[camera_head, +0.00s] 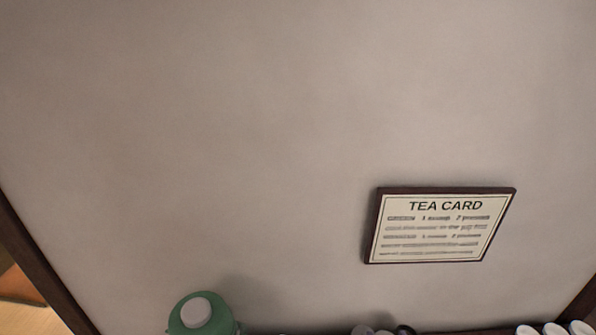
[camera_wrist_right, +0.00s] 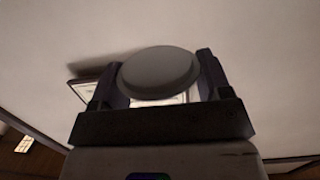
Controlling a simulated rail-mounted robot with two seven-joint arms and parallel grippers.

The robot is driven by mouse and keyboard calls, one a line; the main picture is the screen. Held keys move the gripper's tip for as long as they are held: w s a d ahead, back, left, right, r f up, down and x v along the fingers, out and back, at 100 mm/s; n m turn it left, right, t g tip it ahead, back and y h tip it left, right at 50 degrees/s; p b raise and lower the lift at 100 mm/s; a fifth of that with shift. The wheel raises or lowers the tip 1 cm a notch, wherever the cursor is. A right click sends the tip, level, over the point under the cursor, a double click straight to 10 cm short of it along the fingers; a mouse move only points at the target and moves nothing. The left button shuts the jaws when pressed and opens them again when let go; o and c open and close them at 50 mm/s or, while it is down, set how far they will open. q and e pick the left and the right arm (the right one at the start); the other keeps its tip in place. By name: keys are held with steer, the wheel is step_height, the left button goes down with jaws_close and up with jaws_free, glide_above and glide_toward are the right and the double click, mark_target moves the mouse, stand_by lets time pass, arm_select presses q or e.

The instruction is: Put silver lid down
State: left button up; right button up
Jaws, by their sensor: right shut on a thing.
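The silver lid (camera_wrist_right: 158,68) shows in the right wrist view as a round grey disc, seen tilted. My right gripper (camera_wrist_right: 156,78) is shut on it, with one dark finger on each side. The wall is behind the lid, and no surface shows directly under it. In the head view neither gripper nor the lid shows. My left gripper is in neither view.
A framed tea card (camera_head: 440,227) hangs on the plain wall; part of a frame shows behind the right gripper. A green container (camera_head: 186,325) with a grey top stands at the bottom edge. White cups (camera_head: 553,329) are at bottom right. Small dark items are cut off between them.

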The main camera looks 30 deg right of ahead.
steer(key=w+a+r+n+t+y, duration=0.1)
steer(key=w+a+r+n+y, duration=0.25)
steer(key=a+r, duration=0.5)
steer(key=w+a+r+n+t+y, duration=0.15)
steer(key=w+a+r+y, duration=0.25)
steer(key=a+r, duration=0.45)
step_height(320, 180, up, 28)
steer(key=p, duration=2.8)
steer(key=shift+n, duration=0.4)
steer(key=shift+g, duration=0.25)
